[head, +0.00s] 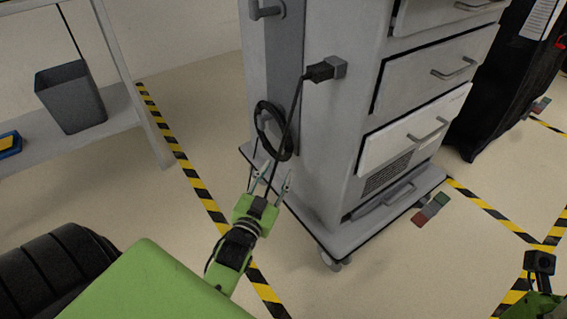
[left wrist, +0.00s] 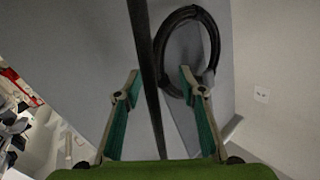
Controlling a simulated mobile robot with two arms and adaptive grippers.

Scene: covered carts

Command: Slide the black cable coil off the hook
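The black cable coil (head: 258,122) hangs against the side of the grey cart (head: 345,135). I cannot clearly make out the hook. A black cable runs down from a plug (head: 320,72) on the cart, past the coil. My left gripper (head: 270,184) is open just below the coil, pointing up at it. In the left wrist view the coil (left wrist: 215,42) is beyond the fingertips (left wrist: 160,80), mostly toward the right finger. The straight cable (left wrist: 147,70) passes between the open fingers. Part of my right arm shows at the lower right, its fingers not visible.
The cart has drawers, a low base (head: 345,235) and castors. A shelf with a grey bin (head: 70,97) stands at left. A dark covered object (head: 510,80) is at right. Striped floor tape (head: 185,165) runs past the cart; the floor between is clear.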

